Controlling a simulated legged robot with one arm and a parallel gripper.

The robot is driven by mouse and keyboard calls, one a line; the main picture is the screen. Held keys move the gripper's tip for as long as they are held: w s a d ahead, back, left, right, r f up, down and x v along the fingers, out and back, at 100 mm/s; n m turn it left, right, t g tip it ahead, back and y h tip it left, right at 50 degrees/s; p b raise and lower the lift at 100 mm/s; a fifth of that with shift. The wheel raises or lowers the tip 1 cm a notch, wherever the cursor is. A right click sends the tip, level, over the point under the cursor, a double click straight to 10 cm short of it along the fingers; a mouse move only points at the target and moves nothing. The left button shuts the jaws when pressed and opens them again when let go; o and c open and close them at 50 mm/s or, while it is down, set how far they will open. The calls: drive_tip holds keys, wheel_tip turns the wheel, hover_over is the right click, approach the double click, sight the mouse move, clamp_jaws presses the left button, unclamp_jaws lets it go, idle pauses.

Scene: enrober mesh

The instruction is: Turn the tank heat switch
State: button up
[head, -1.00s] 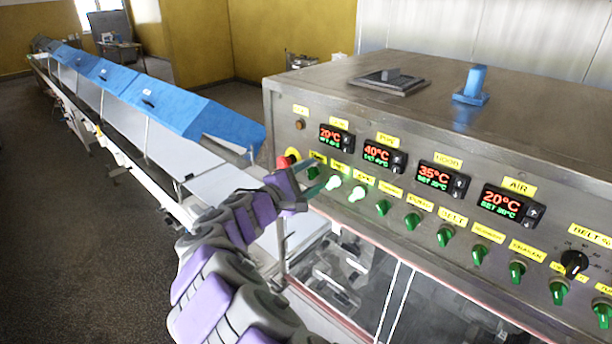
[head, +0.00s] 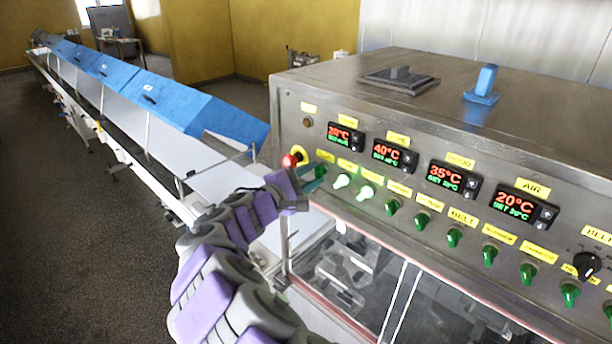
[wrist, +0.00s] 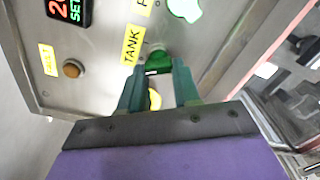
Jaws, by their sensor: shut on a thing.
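The tank heat switch (wrist: 160,60) is a dark green knob beside the yellow TANK label (wrist: 131,44) in the wrist view. It sits at the left end of the row of green switches on the steel control panel. My gripper (wrist: 160,78) has its two green fingers on either side of the knob and is shut on it. In the head view my gripper (head: 313,178) reaches the panel at the same switch, whose knob is mostly hidden by the fingers.
A red knob on a yellow base (head: 290,160) is close left of my gripper. Two lit switches (head: 342,180) are just to the right, with more green switches beyond. Temperature displays (head: 395,155) are above. A long conveyor with blue covers (head: 160,100) runs away at left.

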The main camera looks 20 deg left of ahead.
drive_tip(key=shift+d+r+b, duration=0.15)
drive_tip(key=shift+d+b, duration=0.1)
drive_tip(key=shift+b, duration=0.1)
drive_tip(key=shift+d+m+b, duration=0.1)
drive_tip(key=shift+m+b, duration=0.6)
drive_tip(key=shift+b, duration=0.2)
drive_tip(key=m+b, duration=0.2)
drive_tip(key=b, duration=0.1)
drive_tip(key=m+b, duration=0.2)
drive_tip(key=b, duration=0.1)
drive_tip(key=m+b, duration=0.2)
drive_tip(key=b, duration=0.1)
drive_tip(key=shift+d+f+b, duration=0.15)
drive_tip(key=shift+f+b, duration=0.25)
drive_tip(key=m+b, duration=0.3)
drive_tip(key=shift+b, duration=0.4)
drive_tip(key=shift+r+m+b, duration=0.15)
drive_tip(key=shift+m+b, duration=0.6)
drive_tip(key=shift+m, duration=0.05)
